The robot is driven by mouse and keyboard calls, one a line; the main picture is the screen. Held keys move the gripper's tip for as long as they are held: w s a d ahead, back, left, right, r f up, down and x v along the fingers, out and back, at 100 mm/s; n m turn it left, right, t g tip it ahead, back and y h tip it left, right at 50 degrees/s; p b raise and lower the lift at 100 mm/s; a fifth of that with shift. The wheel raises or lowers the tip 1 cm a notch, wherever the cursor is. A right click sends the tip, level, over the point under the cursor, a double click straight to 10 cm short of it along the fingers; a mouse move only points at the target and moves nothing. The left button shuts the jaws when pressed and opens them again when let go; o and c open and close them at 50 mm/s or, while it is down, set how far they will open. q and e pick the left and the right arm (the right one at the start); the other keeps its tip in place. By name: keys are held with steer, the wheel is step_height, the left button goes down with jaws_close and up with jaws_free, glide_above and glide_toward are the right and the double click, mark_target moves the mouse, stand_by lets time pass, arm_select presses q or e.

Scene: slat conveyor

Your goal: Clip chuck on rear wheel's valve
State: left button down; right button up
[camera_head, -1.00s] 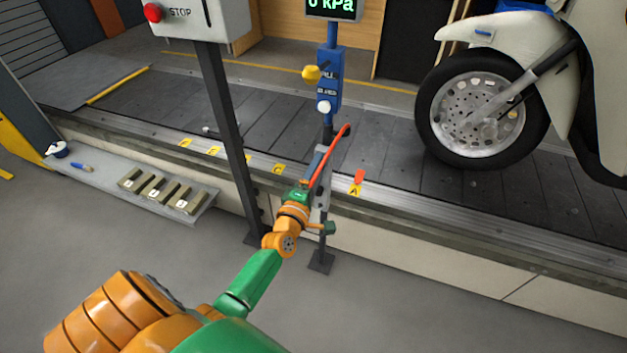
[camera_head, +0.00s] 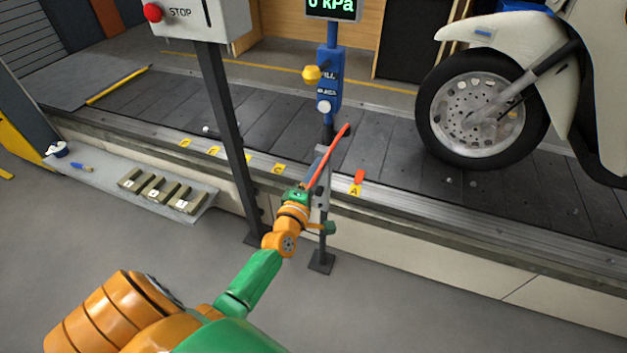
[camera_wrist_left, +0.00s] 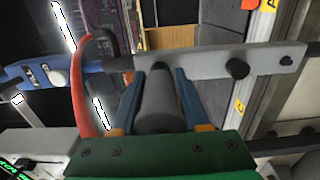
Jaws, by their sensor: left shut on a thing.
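My left gripper (camera_head: 312,180) is at the blue-and-grey pump post. In the left wrist view its blue fingers (camera_wrist_left: 157,88) are shut on a grey cylindrical chuck (camera_wrist_left: 158,104). The chuck's far end is close to a grey bracket (camera_wrist_left: 215,64); I cannot tell whether they touch. A red hose (camera_head: 329,152) rises beside the gripper and curves at the left in the wrist view (camera_wrist_left: 80,85). A white scooter (camera_head: 510,38) stands on the conveyor, its front wheel (camera_head: 480,112) showing. The rear wheel and its valve are out of view. My right gripper is not in view.
The blue pump post (camera_head: 329,75) has a yellow knob and a display reading 0 kPa. A dark stand carries a STOP box (camera_head: 200,18). A ledge (camera_head: 110,180) holds several small blocks. Lettered yellow tags line the conveyor edge. The floor in front is clear.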

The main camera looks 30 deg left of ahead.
arm_select(q)
steer(key=shift+s, duration=0.1)
steer(key=shift+p+v, duration=1.15)
steer(key=shift+v, duration=1.7)
steer(key=shift+s, duration=0.1)
